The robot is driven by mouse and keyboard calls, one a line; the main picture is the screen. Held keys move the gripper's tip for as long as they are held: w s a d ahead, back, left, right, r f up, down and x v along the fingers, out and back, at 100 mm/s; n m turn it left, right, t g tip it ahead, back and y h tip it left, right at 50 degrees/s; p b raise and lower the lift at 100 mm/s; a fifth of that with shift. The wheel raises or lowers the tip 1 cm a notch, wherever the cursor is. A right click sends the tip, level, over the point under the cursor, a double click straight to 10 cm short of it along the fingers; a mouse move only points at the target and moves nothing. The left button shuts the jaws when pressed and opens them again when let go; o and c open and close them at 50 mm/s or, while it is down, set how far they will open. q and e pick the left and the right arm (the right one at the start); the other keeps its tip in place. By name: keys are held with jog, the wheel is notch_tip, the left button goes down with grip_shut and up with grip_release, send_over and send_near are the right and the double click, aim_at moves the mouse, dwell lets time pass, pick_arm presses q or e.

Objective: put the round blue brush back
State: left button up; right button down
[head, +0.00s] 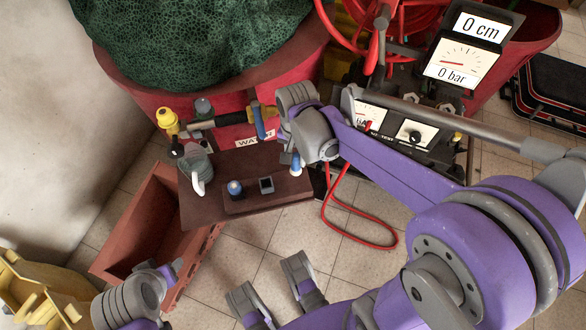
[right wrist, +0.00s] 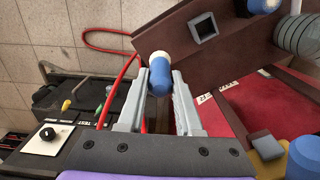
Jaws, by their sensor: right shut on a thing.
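My right gripper (right wrist: 158,82) is shut on a round blue brush (right wrist: 160,76) with a white end. In the head view the brush (head: 296,164) shows small at the right end of a brown shelf, under my right wrist. A brown block (head: 248,201) on the shelf carries a grey square socket (head: 267,185), which looks hollow and empty. Another blue round piece with a pale collar (head: 235,187) stands in the same block. In the right wrist view the held brush overlaps the block's edge near the socket (right wrist: 203,28); I cannot tell whether they touch.
A red tub (head: 150,85) with green netting stands behind. A gauge panel (head: 410,135) and a looped red hose (head: 360,241) are to the right. A reddish crate (head: 150,225) is below left.

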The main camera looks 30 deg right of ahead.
aim_at(296, 169)
notch_tip(296, 169, down, 2)
jog(key=shift+s+f, duration=0.1)
jog(key=shift+f, duration=0.1)
jog(key=shift+f+b, duration=0.75)
jog(key=shift+f, duration=1.2)
jog(key=shift+f, duration=0.1)
jog(key=shift+f, duration=0.15)
jog(key=c, duration=0.6)
grip_release()
